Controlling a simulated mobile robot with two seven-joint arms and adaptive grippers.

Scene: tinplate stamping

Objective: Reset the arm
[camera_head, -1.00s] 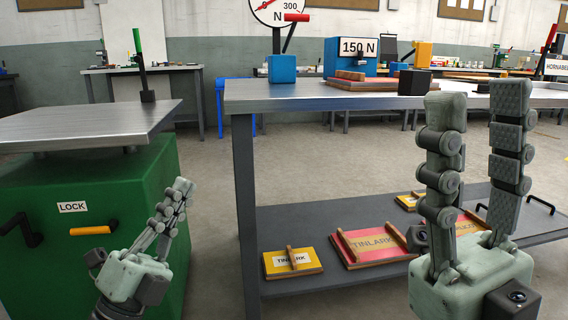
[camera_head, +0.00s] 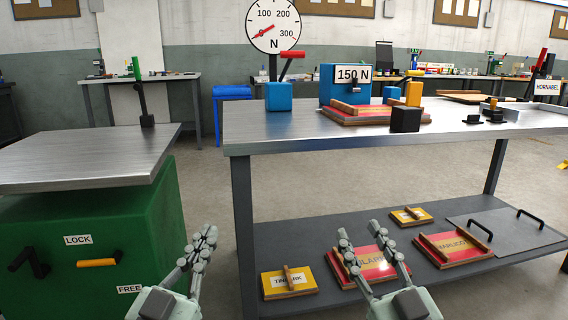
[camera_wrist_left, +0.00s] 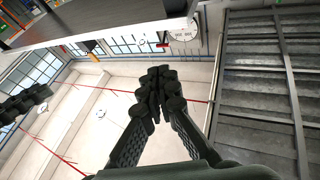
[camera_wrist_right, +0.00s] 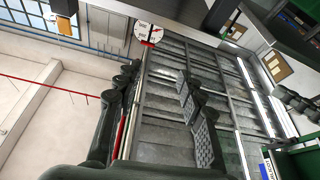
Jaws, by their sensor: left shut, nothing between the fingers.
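My left gripper (camera_head: 207,238) is low in the head view, between the green cabinet and the metal table. Its fingers are together and hold nothing; the left wrist view shows the closed fingertips (camera_wrist_left: 160,75). My right gripper (camera_head: 360,232) is low in the head view, in front of the table's lower shelf. Its fingers stand apart and point up. The right wrist view shows the fingers (camera_wrist_right: 158,85) spread with a wide empty gap between them.
The metal table (camera_head: 290,138) carries a blue 150 N block (camera_head: 330,92), a black cube (camera_head: 405,119) and a red board. Its lower shelf (camera_head: 330,218) holds several TINLARK-type boards. The green cabinet (camera_head: 120,215) with LOCK handle stands left. The floor between is clear.

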